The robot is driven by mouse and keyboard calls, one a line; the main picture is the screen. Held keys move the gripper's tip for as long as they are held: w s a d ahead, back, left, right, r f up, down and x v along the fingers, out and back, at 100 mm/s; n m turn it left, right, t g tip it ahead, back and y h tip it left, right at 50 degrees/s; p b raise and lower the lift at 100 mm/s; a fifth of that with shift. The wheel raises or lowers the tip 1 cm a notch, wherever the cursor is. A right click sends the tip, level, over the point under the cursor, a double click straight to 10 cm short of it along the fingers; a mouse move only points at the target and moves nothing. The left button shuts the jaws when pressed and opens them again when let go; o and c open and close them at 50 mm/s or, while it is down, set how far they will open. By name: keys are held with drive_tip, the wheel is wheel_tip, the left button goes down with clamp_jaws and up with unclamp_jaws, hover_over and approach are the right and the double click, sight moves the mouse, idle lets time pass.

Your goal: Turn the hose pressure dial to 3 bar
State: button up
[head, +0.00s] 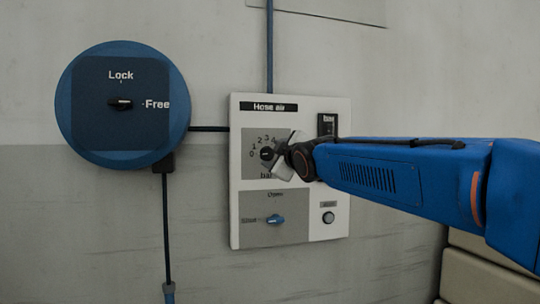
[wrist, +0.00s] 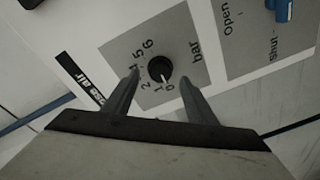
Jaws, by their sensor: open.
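The hose pressure dial is a small round black knob (head: 266,153) on a grey square with a bar scale, on the white "Hose air" panel (head: 240,215). In the wrist view the knob (wrist: 160,69) shows a white mark pointing at about 0, with numbers up to 6 around it. My gripper (head: 282,156) is in front of the dial and partly hides its right side in the head view. In the wrist view my gripper (wrist: 156,77) is open, with one finger on each side of the knob. I cannot tell whether either finger touches it.
A blue lever (head: 275,219) sits below the dial, by "Open" and "Shut" labels; it also shows in the wrist view (wrist: 283,10). A round button (head: 328,217) is right of it. A blue hose reel (head: 69,103) marked Lock and Free hangs at left.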

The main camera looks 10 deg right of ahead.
sight(268, 154)
drive_tip(key=shift+w+a, duration=0.15)
drive_tip(key=shift+w, duration=1.6)
drive_tip(key=c, duration=1.1)
